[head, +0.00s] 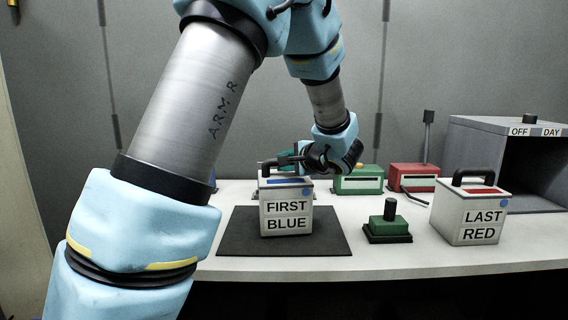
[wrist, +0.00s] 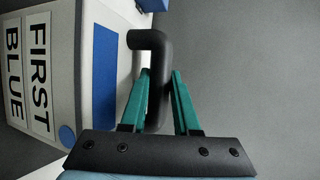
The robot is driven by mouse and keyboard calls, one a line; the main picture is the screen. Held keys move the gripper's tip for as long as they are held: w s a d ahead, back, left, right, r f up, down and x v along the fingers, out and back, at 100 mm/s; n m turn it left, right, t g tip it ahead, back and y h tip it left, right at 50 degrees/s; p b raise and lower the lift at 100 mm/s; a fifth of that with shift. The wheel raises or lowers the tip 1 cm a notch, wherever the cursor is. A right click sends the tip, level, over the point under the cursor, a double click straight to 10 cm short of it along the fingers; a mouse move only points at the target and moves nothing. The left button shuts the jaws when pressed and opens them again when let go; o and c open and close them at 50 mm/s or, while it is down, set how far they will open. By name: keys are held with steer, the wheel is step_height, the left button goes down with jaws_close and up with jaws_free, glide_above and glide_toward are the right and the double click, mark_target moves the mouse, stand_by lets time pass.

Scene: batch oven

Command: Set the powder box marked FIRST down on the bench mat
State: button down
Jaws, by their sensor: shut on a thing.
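The powder box marked FIRST and BLUE (head: 286,212) is a pale grey box with a black handle, upright at the black bench mat (head: 237,238). In the head view I cannot tell whether its base touches the mat or is slightly above it. My gripper (head: 268,164) reaches in from the right at the top of the box. In the wrist view my gripper (wrist: 160,85) has its green fingers on both sides of the black handle (wrist: 152,45), shut on it. The same box (wrist: 60,75) fills the left of that view, with a blue patch on its top.
A second box marked LAST and RED (head: 472,215) stands on the bench at right. A green block with a black knob (head: 388,228) sits between it and the mat. Green (head: 358,182) and red (head: 414,177) units stand behind. A grey oven (head: 480,140) is at far right.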

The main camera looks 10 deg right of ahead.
steer(key=shift+f+b, duration=0.2)
steer(key=shift+b, duration=0.25)
stand_by(0.3)
steer(key=c, duration=0.6)
jaws_free()
steer(key=shift+o, duration=0.2)
steer(key=shift+f, duration=0.25)
steer(key=b+v, duration=0.3)
steer(key=v, duration=0.8)
steer(key=shift+r, duration=0.2)
